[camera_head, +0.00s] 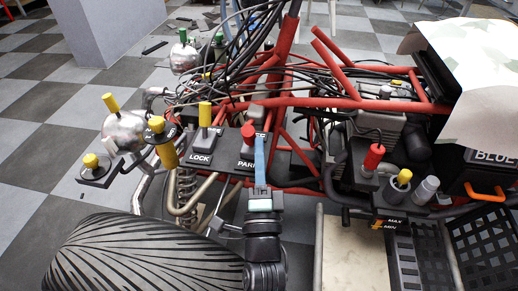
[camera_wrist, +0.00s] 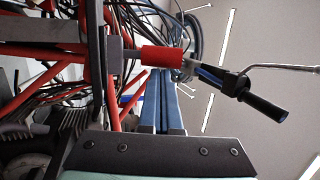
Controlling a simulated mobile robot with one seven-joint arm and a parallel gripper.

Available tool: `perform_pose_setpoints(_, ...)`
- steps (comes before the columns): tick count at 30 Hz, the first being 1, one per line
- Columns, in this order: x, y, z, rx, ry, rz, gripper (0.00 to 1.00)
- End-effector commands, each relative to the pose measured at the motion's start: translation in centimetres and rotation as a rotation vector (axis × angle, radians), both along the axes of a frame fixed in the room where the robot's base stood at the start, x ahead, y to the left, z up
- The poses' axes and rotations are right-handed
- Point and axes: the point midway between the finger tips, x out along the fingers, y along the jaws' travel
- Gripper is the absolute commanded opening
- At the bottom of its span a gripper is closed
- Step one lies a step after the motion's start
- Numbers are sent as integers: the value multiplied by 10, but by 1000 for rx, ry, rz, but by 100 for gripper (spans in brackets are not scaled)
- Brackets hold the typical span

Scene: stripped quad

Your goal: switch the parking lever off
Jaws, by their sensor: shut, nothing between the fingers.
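The parking lever (camera_head: 249,133) has a red knob and stands on a dark plate (camera_head: 246,163) whose label begins "PARK". The rest of that label is hidden behind my gripper. My gripper (camera_head: 259,143) has blue fingers, shut together and empty, pointing away from my body just right of the red knob. In the wrist view a red knob on a grey stem (camera_wrist: 161,57) lies sideways across the picture, close to the tips of the blue fingers (camera_wrist: 165,78). I cannot tell whether fingers and knob touch.
A yellow lever (camera_head: 204,114) on a plate marked "LOCK" stands just left. Another red knob (camera_head: 374,157) and a yellow knob (camera_head: 404,176) stand right. Red frame tubes (camera_head: 330,104) and black cables lie behind. A large tyre (camera_head: 145,255) fills the front left.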

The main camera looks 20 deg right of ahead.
Motion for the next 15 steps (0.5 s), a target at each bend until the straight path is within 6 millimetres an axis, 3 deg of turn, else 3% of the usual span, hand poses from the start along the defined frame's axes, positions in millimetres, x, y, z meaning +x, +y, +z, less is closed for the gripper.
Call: perform_pose_setpoints(15, 4, -2, 13, 48, 75, 1, 0)
